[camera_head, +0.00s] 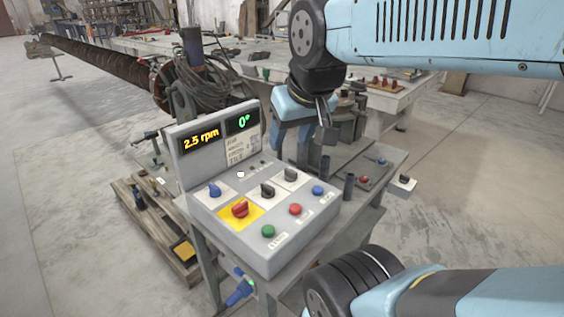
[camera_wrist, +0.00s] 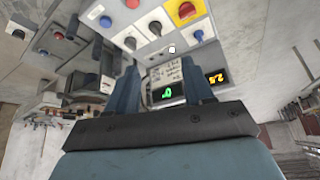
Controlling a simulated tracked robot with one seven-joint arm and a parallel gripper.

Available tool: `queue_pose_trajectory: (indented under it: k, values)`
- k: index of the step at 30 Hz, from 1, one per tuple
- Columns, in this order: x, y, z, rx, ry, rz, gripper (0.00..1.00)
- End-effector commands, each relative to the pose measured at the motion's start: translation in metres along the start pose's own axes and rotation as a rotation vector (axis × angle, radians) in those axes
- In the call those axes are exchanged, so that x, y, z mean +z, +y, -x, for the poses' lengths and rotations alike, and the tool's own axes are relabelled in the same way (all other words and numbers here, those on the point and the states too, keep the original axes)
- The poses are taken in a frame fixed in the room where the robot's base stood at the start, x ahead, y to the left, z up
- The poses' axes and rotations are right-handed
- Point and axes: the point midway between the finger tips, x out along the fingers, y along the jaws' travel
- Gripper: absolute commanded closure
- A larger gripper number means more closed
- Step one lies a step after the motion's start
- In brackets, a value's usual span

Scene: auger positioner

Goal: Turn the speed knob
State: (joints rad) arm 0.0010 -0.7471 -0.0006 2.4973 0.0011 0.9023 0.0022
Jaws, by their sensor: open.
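The control box (camera_head: 285,235) has a display reading "2.5 rpm" (camera_head: 200,140) and another reading "0°" (camera_head: 242,122). On its top are a blue knob (camera_head: 214,190), a middle black knob (camera_head: 267,190), a right black knob (camera_head: 291,174) and a red knob (camera_head: 240,208) on a yellow plate. I cannot read which knob is for speed. My gripper (camera_head: 303,142) is open and empty, above and behind the box's right side, apart from the knobs. The wrist view shows the blue knob (camera_wrist: 200,36) and both black knobs (camera_wrist: 155,28) beyond my fingers (camera_wrist: 162,78).
The box also has a green button (camera_head: 268,231), a red button (camera_head: 295,209) and a blue button (camera_head: 318,190). Its upright display panel stands close to my gripper. A long auger (camera_head: 100,68) and coiled cables lie behind. The floor at right is clear.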

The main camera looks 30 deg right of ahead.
Motion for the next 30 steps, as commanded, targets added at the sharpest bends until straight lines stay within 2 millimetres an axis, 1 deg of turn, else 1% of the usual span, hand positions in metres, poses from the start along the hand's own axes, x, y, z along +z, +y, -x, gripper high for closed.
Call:
queue_pose_trajectory:
  k: [1, 4, 5, 7, 8, 17, 23, 30]
  values:
    - [-0.003, 0.001, -0.001, -0.001, -0.007, -0.01, 0.43]
    - [-0.011, 0.004, -0.004, -0.005, -0.038, -0.051, 0.33]
    - [-0.015, 0.001, -0.006, -0.007, -0.052, -0.069, 0.31]
    - [-0.025, 0.003, -0.011, -0.009, -0.088, -0.123, 0.24]
    - [-0.031, 0.005, -0.013, -0.011, -0.107, -0.15, 0.23]
    - [-0.082, 0.036, -0.048, -0.017, -0.294, -0.438, 0.23]
    - [-0.112, 0.064, -0.08, -0.008, -0.416, -0.631, 0.23]
    - [-0.139, 0.103, -0.127, 0.011, -0.561, -0.861, 0.23]
